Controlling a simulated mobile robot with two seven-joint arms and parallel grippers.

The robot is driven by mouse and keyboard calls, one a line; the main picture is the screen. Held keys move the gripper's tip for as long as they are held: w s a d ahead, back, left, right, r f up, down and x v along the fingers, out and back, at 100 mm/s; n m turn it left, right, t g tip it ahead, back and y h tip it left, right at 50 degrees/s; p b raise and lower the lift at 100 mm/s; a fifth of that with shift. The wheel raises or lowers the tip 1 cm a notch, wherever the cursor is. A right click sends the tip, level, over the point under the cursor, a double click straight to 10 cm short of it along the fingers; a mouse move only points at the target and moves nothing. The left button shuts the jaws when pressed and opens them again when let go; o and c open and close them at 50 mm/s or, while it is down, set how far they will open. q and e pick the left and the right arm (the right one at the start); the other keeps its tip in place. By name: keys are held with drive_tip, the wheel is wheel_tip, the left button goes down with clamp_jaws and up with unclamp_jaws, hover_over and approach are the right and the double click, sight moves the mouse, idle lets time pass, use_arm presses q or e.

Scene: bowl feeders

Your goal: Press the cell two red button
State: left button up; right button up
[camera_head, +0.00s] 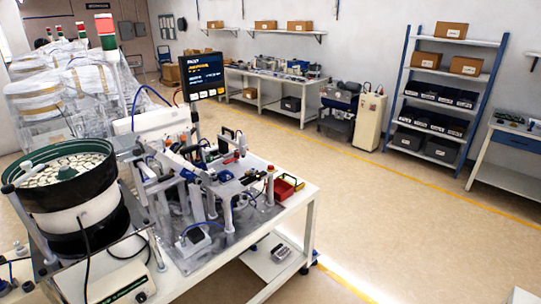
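A small red button-like knob (270,169) stands on a post near the right end of the nearest machine table (303,206). No label is readable that tells which cell this is. A bowl feeder (82,221) with a dark green rim, full of pale parts, stands at the left end of this station. A screen (202,76) with several small coloured keys under it rises behind the table. Neither of my grippers is in view.
A red bin (287,187) sits at the table's right corner. More machines (63,90), partly wrapped, stand behind at left. A blue-framed shelf (444,91) and a white cabinet (369,121) line the far wall. The floor (400,220) at centre and right is open.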

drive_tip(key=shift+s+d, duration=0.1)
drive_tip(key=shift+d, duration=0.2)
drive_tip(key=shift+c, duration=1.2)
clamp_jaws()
